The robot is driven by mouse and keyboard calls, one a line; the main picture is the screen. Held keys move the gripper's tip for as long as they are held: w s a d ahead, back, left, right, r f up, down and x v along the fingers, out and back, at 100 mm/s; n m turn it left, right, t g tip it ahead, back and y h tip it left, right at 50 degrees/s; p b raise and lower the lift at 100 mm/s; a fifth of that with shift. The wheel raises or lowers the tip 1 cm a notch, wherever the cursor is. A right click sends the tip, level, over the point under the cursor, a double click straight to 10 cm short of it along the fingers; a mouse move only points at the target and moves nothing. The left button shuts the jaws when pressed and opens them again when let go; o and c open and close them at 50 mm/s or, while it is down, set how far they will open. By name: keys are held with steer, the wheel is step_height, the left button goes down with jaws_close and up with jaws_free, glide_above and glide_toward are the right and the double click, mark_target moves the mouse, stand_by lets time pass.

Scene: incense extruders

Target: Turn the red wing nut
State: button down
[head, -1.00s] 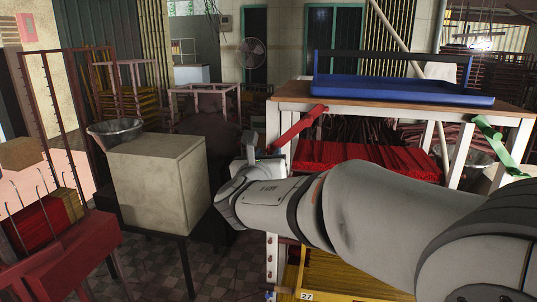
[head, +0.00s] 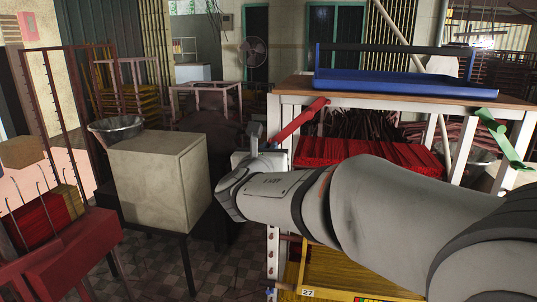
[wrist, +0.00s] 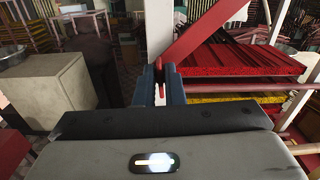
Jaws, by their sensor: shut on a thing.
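A long red bar (head: 303,119) slants up to the right across the near left post of the rack in the head view. In the wrist view the red bar (wrist: 208,32) runs down to my fingertips. My gripper (wrist: 160,84) is shut, with a small red piece, which I take for the red wing nut (wrist: 161,91), between its fingers. Whether this piece and the bar are one part I cannot tell. In the head view my gripper (head: 265,137) is at the bar's lower end, and the fingers largely hide what they hold.
The rack (head: 282,94) carries a blue tray (head: 400,86) on top and red incense sticks (head: 365,153) below. A green bar (head: 503,138) is on its right side. A pale box (head: 160,180) on a dark stand is left of my gripper. Tiled floor shows between.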

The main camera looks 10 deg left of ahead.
steer(key=m+b, duration=0.6)
steer(key=b, duration=0.2)
steer(key=m+b, duration=0.6)
steer(key=b, duration=0.2)
steer(key=m+b, duration=0.5)
steer(key=b, duration=0.3)
steer(key=shift+d+f+m, duration=0.2)
steer(key=shift+f+m, duration=0.1)
steer(key=shift+m, duration=0.1)
steer(key=c, duration=1.5)
jaws_free()
steer(key=shift+r, duration=0.1)
